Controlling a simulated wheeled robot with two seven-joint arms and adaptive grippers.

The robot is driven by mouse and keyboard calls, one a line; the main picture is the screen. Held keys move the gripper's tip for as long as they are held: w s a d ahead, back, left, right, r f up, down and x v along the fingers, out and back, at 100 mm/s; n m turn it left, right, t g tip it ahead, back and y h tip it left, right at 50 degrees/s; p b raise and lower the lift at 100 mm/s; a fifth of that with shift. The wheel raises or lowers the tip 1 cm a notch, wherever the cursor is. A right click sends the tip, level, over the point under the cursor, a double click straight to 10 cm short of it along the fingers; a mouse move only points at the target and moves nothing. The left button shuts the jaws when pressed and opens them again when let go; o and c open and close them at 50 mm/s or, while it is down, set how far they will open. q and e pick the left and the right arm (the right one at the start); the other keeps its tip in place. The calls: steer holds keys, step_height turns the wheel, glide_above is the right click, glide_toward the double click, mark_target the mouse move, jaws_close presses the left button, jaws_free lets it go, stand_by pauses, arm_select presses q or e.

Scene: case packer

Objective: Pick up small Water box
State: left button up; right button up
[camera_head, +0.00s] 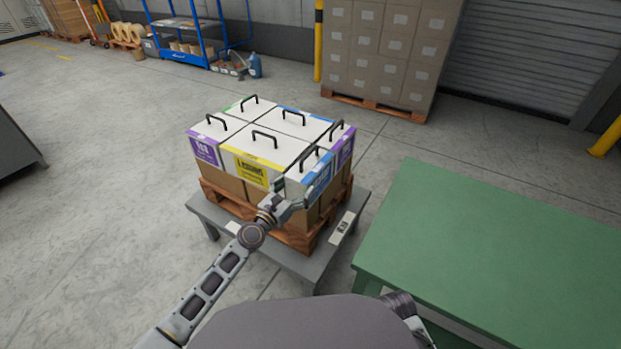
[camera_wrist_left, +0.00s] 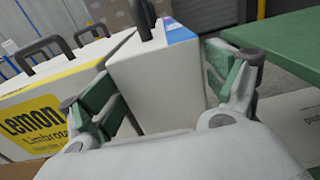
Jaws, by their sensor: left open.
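A white-topped box with a blue label (camera_head: 318,178) stands at the front right corner of a group of boxes. Its label text is too small to read, so I cannot confirm that it is the Water box. It has a black handle (camera_head: 309,157) on top. My left gripper (camera_head: 296,194) is at the near side of this box. In the left wrist view the open fingers of my left gripper (camera_wrist_left: 166,90) are on either side of a white box (camera_wrist_left: 158,75). Whether they touch it is unclear. My right gripper is not in view.
The boxes stand on a wooden pallet (camera_head: 301,239) on a grey table (camera_head: 317,268). A clear green table (camera_head: 480,250) is to the right.

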arm_select(q)
steer(key=c, duration=1.2)
steer(key=shift+o, duration=0.2)
steer(key=shift+r, duration=0.1)
steer(key=shift+r, duration=0.2)
